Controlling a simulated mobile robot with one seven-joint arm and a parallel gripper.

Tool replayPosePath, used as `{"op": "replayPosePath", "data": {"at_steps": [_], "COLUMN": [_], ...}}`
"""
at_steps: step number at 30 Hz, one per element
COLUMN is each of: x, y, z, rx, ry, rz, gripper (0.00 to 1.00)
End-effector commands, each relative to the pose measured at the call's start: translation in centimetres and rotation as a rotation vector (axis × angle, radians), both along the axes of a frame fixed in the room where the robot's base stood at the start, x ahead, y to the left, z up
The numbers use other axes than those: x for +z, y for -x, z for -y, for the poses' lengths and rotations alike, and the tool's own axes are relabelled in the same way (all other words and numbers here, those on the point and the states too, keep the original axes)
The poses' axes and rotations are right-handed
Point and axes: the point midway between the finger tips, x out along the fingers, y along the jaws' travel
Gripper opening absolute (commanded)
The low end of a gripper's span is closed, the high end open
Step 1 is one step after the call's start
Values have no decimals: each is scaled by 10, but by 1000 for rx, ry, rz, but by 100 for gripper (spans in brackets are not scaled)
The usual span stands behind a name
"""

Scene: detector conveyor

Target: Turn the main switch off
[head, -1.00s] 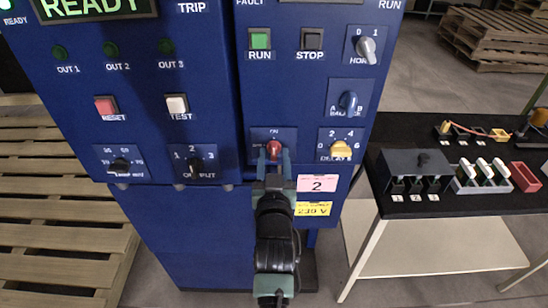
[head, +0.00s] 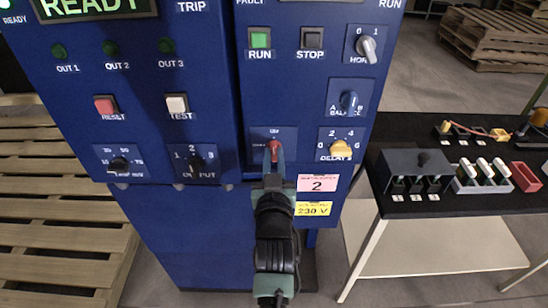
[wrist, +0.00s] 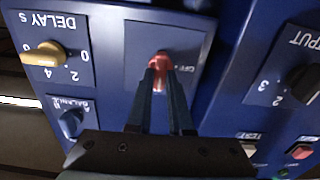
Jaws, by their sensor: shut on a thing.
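The main switch is a red rotary knob (head: 274,147) on a blue plate low on the right-hand blue panel. In the wrist view the red knob (wrist: 159,66) sits between my fingertips, with lettering that seems to read OFF to its right. My gripper (head: 274,158) is shut on the knob from the front; it also shows in the wrist view (wrist: 160,82). My fingers hide part of the knob and plate, and I cannot read the knob's exact position.
A yellow DELAY knob (head: 341,149) is close on the right, with a blue BALANCE knob (head: 349,102) above it. The black OUTPUT knob (head: 197,165) is to the left. A black-topped table (head: 450,206) stands at the right.

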Motion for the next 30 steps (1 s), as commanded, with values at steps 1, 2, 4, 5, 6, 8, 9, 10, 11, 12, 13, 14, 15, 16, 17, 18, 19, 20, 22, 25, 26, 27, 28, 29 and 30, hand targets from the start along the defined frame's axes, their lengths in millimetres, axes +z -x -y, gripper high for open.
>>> {"op": "replayPosePath", "data": {"at_steps": [1,2,4,5,6,8,9,10,11,12,13,14,15,16,17,18,19,20,22,25,26,27,28,29,30], "x": [-1,-1,-1,-1,-1,-2,-2,-2,-2,-2,-2,-1,-1,-1,-1,-1,-1,-1,-1,-1,-1,-1,-1,-1,-1], "y": [0,0,0,0,0,0,0,0,0,0,0,0,0,0,0,0,0,0,0,0,0,0,0,0,0], "z": [0,0,0,0,0,0,0,0,-1,0,0,-1,-1,-1,-1,-1,-2,-2,-2,-2,-3,-3,-2,-3,-3], "rx": [-1,-1,-1,-1,-1,-1,-2,-1,-1,-2,-2,-1,-1,-1,-1,-1,-1,-1,-1,-1,0,0,-1,0,0], "ry": [22,37,81,101,131,181,217,244,272,310,339,368,406,434,463,502,530,558,626,720,749,787,815,844,882], "rz": [0,1,0,0,0,-1,-1,-1,-1,-1,-1,-1,-1,-1,-1,-2,-2,-2,-2,-3,-3,-2,-3,-2,-2], "gripper": [0,0,0,0,0,0,0,0,0,0,0,0,0,0,0,0,0,0,0,0,0,0,0,0,0]}}
